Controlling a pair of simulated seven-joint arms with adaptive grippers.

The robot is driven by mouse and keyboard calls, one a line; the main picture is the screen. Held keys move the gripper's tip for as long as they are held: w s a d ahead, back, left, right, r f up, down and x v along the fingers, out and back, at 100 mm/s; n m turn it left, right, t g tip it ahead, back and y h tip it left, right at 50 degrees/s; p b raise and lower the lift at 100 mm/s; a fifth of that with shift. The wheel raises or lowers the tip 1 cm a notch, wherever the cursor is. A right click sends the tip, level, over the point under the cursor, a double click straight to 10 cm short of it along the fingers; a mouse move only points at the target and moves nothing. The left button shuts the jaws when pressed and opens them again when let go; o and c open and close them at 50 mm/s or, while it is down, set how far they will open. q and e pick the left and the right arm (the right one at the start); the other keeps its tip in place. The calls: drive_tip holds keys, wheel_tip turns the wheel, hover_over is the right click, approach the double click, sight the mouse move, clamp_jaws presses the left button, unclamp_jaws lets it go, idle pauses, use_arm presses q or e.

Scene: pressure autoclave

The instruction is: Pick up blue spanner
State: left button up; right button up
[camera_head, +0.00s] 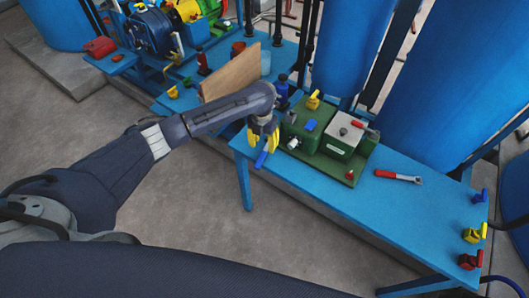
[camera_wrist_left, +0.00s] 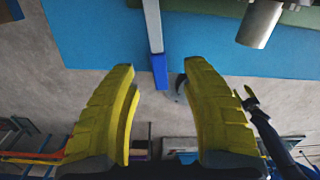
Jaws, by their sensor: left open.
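The blue spanner's blue handle (camera_head: 261,159) shows just below my left gripper (camera_head: 263,139) at the left end of the near blue table. In the left wrist view the spanner has a blue handle (camera_wrist_left: 160,74) and a grey metal shaft (camera_wrist_left: 153,27). The shaft crosses the table, and the handle end reaches past the table edge in this view. My left gripper's yellow fingers are open, with the handle end in line with the gap between their tips. Nothing is held. The spanner's head is out of the wrist view. My right gripper is not in view.
The near blue table (camera_head: 330,202) carries a green machine (camera_head: 304,135) close to the right of my left gripper. A red-handled spanner (camera_head: 398,176) lies farther right. Several small valves, including a yellow one (camera_head: 474,234), stand at the right end. A tan board (camera_head: 230,74) stands behind my left arm.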

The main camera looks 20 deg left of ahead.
sight(263, 153)
use_arm(q)
drive_tip(key=shift+f, duration=3.25)
drive_tip(key=shift+o, duration=0.3)
clamp_jaws()
